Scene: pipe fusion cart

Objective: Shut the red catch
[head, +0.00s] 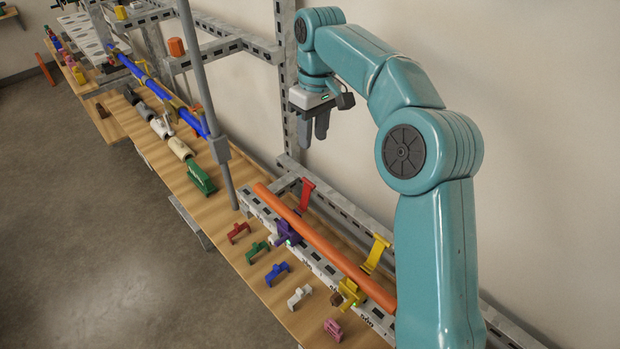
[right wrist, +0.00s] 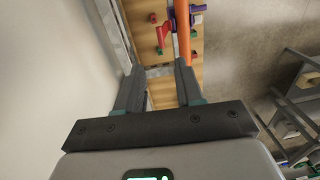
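The red catch (head: 306,194) is an upright, slightly tilted red lever on the wall side of the orange pipe (head: 325,248), raised clear of the pipe. Across the pipe from it is a purple clamp part (head: 288,232). The red catch also shows in the right wrist view (right wrist: 163,36), beyond my fingertips and left of the pipe. My right gripper (head: 315,134) hangs fingers down, well above the bench and behind the red catch. In the right wrist view its two fingers (right wrist: 159,68) are apart with nothing between them. My left gripper is not in view.
A yellow catch (head: 376,253) stands raised nearer the front, with a yellow clamp part (head: 350,293) across the pipe. Several small coloured brackets, such as a green one (head: 257,251), lie along the bench edge. A grey post (head: 205,95) rises left of the pipe.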

